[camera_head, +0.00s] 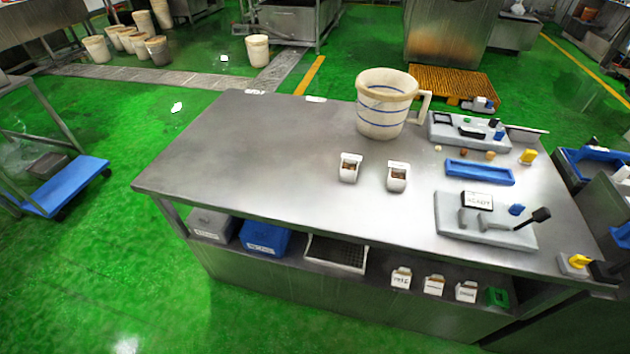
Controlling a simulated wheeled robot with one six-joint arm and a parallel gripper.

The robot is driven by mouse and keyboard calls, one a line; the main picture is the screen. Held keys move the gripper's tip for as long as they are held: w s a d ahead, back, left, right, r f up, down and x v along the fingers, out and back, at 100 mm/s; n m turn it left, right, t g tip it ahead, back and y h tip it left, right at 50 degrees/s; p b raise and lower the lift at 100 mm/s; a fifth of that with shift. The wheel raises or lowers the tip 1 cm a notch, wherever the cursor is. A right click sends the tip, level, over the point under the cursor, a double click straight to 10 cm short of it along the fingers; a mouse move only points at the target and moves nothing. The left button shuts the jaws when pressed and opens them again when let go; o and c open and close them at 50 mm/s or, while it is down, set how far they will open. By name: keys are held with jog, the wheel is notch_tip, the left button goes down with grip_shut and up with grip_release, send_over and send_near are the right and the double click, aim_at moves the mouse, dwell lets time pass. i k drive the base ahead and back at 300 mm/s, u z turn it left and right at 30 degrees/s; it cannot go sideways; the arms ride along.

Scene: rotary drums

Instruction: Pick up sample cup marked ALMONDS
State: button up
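Two small white cups with brown contents stand on the steel table: a left cup (350,168) and a right cup (397,177). Each has a pale front face, but the lettering is too small to read, so I cannot tell which one is marked ALMONDS. Several small white containers with dark marks stand on the shelf below, among them a left one (401,278), a middle one (433,285) and a right one (466,291); their marks are also unreadable. My gripper is not in view.
A large white jug (386,104) stands at the table's back edge. Right of it are a grey device (468,131), a blue tray (480,172) and a grey panel with a black lever (486,221). The steel table's left half (240,150) is clear. Green floor is open at left.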

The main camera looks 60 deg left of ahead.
aim_at(398, 177)
jog(key=u, duration=2)
jog(key=i, duration=1)
